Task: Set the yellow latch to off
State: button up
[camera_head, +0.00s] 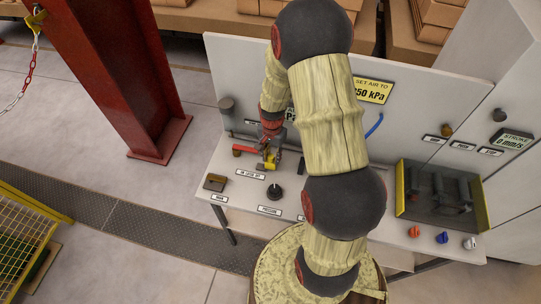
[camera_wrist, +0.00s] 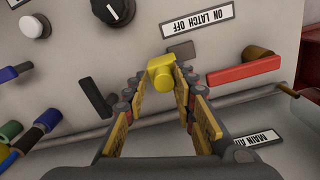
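The yellow latch (camera_wrist: 162,72) sits between the two finger pads of my gripper (camera_wrist: 164,90) in the wrist view. The pads appear to touch it on both sides. Its white label (camera_wrist: 197,25), with the words on, latch and off, is upside down in that view. In the head view my gripper (camera_head: 269,150) reaches down at the panel's left part, and the label (camera_head: 250,174) lies in front of it. The latch there is partly covered by my gripper. Its exact setting is hard to tell.
A red-handled lever (camera_wrist: 245,72) is close beside my fingers. A dark lever (camera_wrist: 97,100) stands on the other side. A black dial (camera_head: 274,191) is near the latch on the panel. A red column (camera_head: 115,70) stands left.

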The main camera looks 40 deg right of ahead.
jog(key=shift+o, duration=1.2)
jog(key=shift+r, duration=0.15)
notch_tip(320, 180, up, 12)
